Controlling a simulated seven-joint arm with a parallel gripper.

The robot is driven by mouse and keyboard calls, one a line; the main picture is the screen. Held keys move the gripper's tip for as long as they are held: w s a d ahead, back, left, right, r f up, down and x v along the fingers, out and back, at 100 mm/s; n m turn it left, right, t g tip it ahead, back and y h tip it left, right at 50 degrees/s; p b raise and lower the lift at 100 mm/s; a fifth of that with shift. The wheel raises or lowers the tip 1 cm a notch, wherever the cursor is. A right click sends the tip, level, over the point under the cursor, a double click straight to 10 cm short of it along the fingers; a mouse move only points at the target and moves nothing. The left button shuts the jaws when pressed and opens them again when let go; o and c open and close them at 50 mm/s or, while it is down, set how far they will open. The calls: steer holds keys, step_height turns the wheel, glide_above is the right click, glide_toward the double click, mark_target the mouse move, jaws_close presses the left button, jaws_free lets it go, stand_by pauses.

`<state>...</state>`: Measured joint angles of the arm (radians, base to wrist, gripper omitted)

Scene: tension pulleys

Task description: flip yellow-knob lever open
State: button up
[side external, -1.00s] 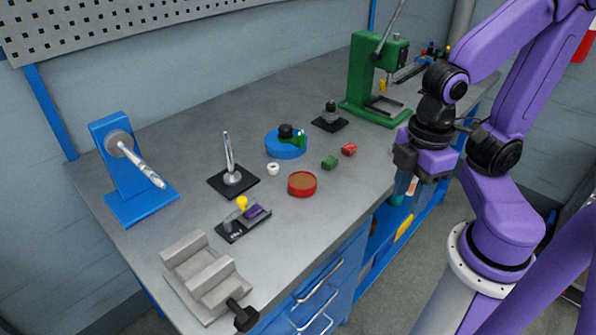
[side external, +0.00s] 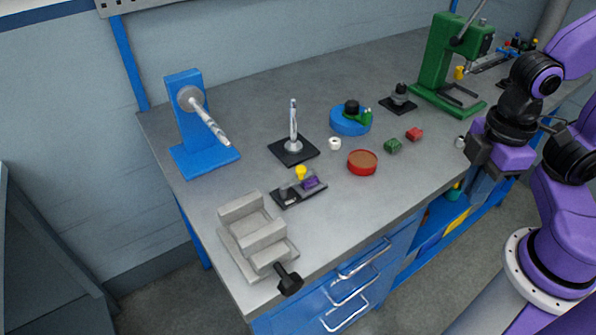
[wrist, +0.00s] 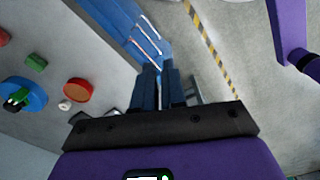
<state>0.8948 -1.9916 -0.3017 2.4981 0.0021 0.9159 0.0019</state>
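The yellow knob (side external: 301,171) sits on a small fixture with a black base plate (side external: 290,196) on the bench, next to a purple part (side external: 311,182). The fixture does not show in the wrist view. The lever's exact angle is too small to make out. My gripper (side external: 485,165) is far to the right of it, over the bench's front edge and touching nothing visible. In the wrist view my gripper's two dark fingers (wrist: 159,72) are close together with a narrow gap. I see nothing held between them.
A grey vise-like block (side external: 255,235) is just in front of the fixture. A metal post (side external: 293,130) stands behind it, and a blue stand (side external: 190,120) is at the left. A red dish (side external: 362,162), green block (side external: 393,146) and red block (side external: 414,134) lie between it and my gripper.

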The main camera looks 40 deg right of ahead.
steer(key=w+a+r+m, duration=0.1)
steer(key=w+a, duration=0.1)
steer(key=w, duration=0.1)
steer(key=w+a+r+m, duration=0.1)
steer(key=w+a, duration=0.1)
steer(key=w, duration=0.1)
steer(key=w+a+r+m, duration=0.1)
steer(key=w+a, duration=0.2)
steer(key=shift+w+a+r+m+g, duration=0.1)
steer(key=shift+w+r+m+g, duration=0.1)
steer(key=shift+m+g, duration=0.15)
jaws_close()
steer(key=w+a+m, duration=0.2)
steer(key=w+m, duration=0.1)
steer(key=w, duration=0.6)
steer(key=w+a+m+g, duration=0.1)
steer(key=w+m, duration=0.3)
steer(key=w, duration=0.6)
steer(key=w+a+m+g, duration=0.1)
steer(key=w+a+m, duration=0.2)
steer(key=w, duration=0.6)
steer(key=shift+w+a+f+m, duration=0.2)
steer(key=shift+w+f+m, duration=0.05)
steer(key=shift+w+m, duration=0.1)
steer(key=shift+s, duration=0.1)
